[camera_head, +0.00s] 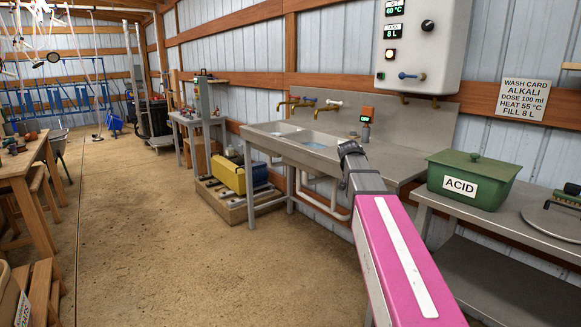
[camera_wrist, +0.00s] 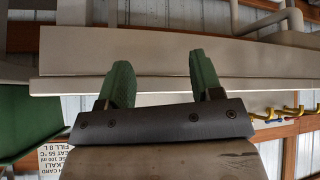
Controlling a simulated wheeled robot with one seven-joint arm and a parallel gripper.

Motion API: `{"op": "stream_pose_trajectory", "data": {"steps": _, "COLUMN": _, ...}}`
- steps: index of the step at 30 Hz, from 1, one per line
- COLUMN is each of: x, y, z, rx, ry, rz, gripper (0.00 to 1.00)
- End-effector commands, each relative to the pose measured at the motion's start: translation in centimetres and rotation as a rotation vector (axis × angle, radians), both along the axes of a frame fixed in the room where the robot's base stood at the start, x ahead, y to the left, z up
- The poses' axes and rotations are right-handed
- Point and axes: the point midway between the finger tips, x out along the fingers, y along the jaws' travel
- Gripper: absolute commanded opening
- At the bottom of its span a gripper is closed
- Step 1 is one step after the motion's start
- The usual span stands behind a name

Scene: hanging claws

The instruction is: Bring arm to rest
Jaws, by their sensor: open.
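My gripper (camera_wrist: 162,82) shows in the wrist view with its two green fingers spread wide apart. Nothing is between them. The fingers stand in front of a long pale counter edge (camera_wrist: 270,62); I cannot tell how near it is. The wrist view is upside down. In the head view my pink arm reaches from the bottom right toward the sink counter (camera_head: 398,163). Its dark far end is in front of the counter, and my gripper's fingers cannot be made out there.
A green tub labelled ACID (camera_head: 470,180) stands on a grey bench (camera_head: 452,215) right of my arm. A white heater box (camera_head: 420,45) hangs above the counter. Brass taps (camera_head: 308,104) are over the sink. A yellow box (camera_head: 228,176) sits low.

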Motion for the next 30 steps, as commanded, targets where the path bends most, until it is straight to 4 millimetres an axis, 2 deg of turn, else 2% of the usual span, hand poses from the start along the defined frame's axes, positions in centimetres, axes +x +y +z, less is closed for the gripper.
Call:
{"op": "stream_pose_trajectory", "data": {"steps": 1, "x": -1.7, "y": 0.5, "z": -2.4, "rx": 0.008, "ry": 0.039, "rz": 0.024, "gripper": 0.59}}
{"op": "stream_pose_trajectory", "data": {"steps": 5, "x": -5.2, "y": 1.8, "z": -7.9, "rx": 0.036, "ry": 0.134, "rz": 0.093, "gripper": 0.59}}
{"op": "stream_pose_trajectory", "data": {"steps": 9, "x": -9.5, "y": 3.2, "z": -13.4, "rx": 0.07, "ry": 0.237, "rz": 0.174, "gripper": 0.59}}
{"op": "stream_pose_trajectory", "data": {"steps": 14, "x": -14.8, "y": 4.8, "z": -19.1, "rx": 0.116, "ry": 0.349, "rz": 0.268, "gripper": 0.59}}
{"op": "stream_pose_trajectory", "data": {"steps": 18, "x": -19.8, "y": 6.1, "z": -23.3, "rx": 0.162, "ry": 0.44, "rz": 0.349, "gripper": 0.59}}
{"op": "stream_pose_trajectory", "data": {"steps": 24, "x": -25.8, "y": 7.8, "z": -27.5, "rx": 0.225, "ry": 0.539, "rz": 0.446, "gripper": 0.59}}
{"op": "stream_pose_trajectory", "data": {"steps": 27, "x": -27.6, "y": 8.2, "z": -28.6, "rx": 0.244, "ry": 0.566, "rz": 0.476, "gripper": 0.59}}
{"op": "stream_pose_trajectory", "data": {"steps": 30, "x": -28.4, "y": 8.5, "z": -29.2, "rx": 0.255, "ry": 0.58, "rz": 0.492, "gripper": 0.59}}
